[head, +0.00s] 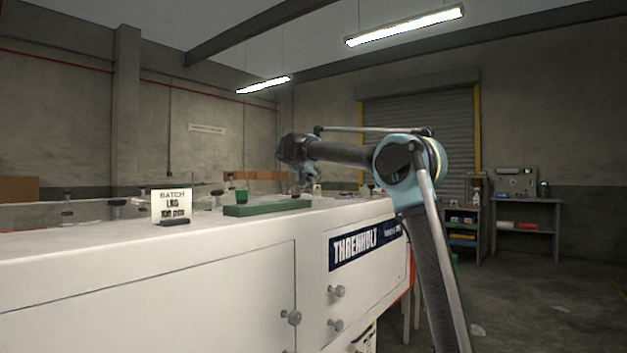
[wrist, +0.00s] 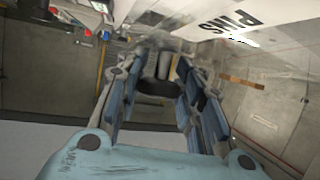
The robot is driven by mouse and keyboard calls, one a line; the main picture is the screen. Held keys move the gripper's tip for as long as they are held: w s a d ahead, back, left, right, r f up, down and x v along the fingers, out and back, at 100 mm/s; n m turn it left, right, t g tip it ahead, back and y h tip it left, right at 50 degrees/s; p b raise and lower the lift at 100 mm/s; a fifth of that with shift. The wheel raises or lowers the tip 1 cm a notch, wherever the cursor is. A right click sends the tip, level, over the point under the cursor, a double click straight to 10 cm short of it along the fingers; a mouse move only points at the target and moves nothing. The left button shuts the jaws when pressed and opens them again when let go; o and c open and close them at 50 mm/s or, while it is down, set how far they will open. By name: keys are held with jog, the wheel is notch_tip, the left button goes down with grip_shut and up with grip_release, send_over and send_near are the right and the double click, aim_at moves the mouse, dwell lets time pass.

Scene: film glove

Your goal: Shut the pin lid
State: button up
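A surface lettered "PINS" (wrist: 228,22) shows upside down at the top of the wrist view, with pale panels around it. I cannot tell whether it is the pin lid itself. A dark round part with a grey stem (wrist: 156,84) sits between my fingers and looks like a knob; contact with the fingers is not clear. My gripper (head: 308,187) is low over the far end of the white cabinet top in the head view. In the wrist view my gripper (wrist: 160,68) has its fingers apart on either side of the knob. The lid's angle is hidden in the head view.
The white cabinet (head: 150,290) carries a green tray (head: 267,207), a green cup (head: 242,196), a "BATCH" card (head: 171,205) and several black knobs on its top. A shelf unit (head: 463,230) and a bench (head: 528,203) stand at the right. The floor at the right is mostly free.

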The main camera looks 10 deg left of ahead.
jog(key=shift+o, duration=0.8)
jog(key=v, duration=1.1)
jog(key=shift+s, duration=0.35)
jog(key=shift+r, duration=0.15)
jog(key=shift+c, duration=0.3)
